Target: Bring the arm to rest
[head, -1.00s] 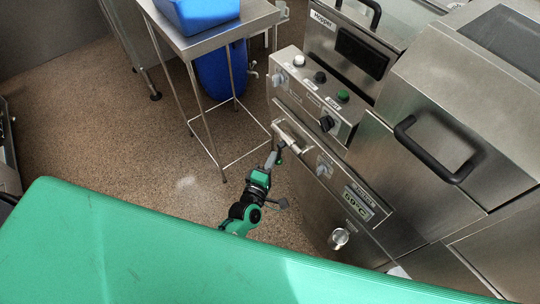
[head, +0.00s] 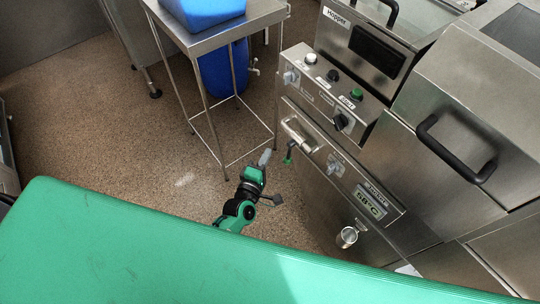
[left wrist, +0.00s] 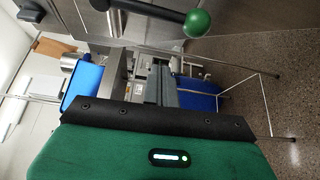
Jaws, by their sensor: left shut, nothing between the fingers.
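My left arm comes up from behind the green surface in the head view. Its grey gripper (head: 265,157) is shut and empty, over the open floor just left of the steel machine. A lever with a green end (head: 289,153) hangs below the machine's outlet pipe (head: 299,132), a small gap to the right of the fingers. In the left wrist view the shut fingers (left wrist: 165,84) hold nothing, and the lever's green ball (left wrist: 197,22) is beyond them at the top. My right gripper is not in view.
The steel machine (head: 345,190) with knobs, a display and a black handle (head: 452,150) fills the right. A steel table (head: 215,37) bears a blue tub (head: 205,10), with a blue barrel (head: 222,70) below. The speckled floor (head: 110,120) at left is clear.

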